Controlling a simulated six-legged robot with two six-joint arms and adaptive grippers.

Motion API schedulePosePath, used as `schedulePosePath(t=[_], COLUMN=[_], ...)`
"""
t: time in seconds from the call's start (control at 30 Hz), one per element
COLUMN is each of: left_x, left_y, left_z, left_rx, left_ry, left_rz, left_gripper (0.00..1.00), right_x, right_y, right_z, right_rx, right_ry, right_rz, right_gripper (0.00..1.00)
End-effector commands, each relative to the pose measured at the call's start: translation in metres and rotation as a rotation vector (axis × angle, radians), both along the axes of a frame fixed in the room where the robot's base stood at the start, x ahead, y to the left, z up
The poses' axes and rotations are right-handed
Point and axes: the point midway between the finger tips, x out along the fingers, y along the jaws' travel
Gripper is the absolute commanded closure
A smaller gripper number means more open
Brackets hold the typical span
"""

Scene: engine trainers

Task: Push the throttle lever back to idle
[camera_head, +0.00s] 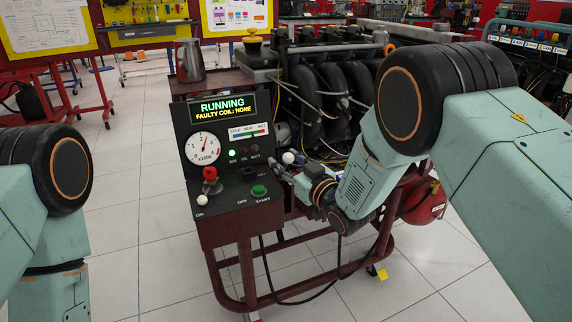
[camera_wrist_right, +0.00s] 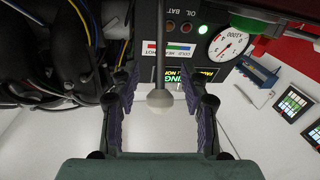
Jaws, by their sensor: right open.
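The throttle lever is a grey rod with a white ball knob (camera_head: 289,157) at the right side of the black control panel (camera_head: 221,142). In the right wrist view its knob (camera_wrist_right: 160,98) hangs between my gripper's two fingers, with space visible on both sides. My right gripper (camera_head: 281,171) is open beside the panel, its fingers around the lever without a visible grip. The gauge needle (camera_head: 203,147) points up, slightly right. My left gripper is out of view; only its arm shows at the left.
A red knob (camera_head: 209,173), another white ball (camera_head: 202,200) and a green START button (camera_head: 259,190) sit on the panel's lower ledge. The engine (camera_head: 330,95) with hoses and wires stands close behind. A metal jug (camera_head: 189,61) stands behind the panel. Floor at left is clear.

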Motion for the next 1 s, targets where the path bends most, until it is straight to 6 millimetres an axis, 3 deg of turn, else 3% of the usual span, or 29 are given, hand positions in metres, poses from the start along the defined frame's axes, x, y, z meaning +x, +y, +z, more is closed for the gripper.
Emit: schedulePosePath(t=[0.17, 0.7, 1.0], left_x=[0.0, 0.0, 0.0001], left_y=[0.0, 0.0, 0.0], left_z=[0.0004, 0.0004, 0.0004], left_rx=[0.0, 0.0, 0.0], left_ry=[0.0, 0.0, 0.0], left_rz=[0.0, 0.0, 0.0], left_gripper=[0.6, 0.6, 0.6], right_x=[0.0001, 0.0, 0.0004], right_y=[0.0009, 0.002, 0.0021], right_z=[0.0, 0.0003, 0.0024], right_rx=[0.0, 0.0, 0.002], right_ry=[0.001, 0.0, -0.005], right_rz=[-0.001, -0.002, -0.001], right_gripper=[0.56, 1.0, 1.0])
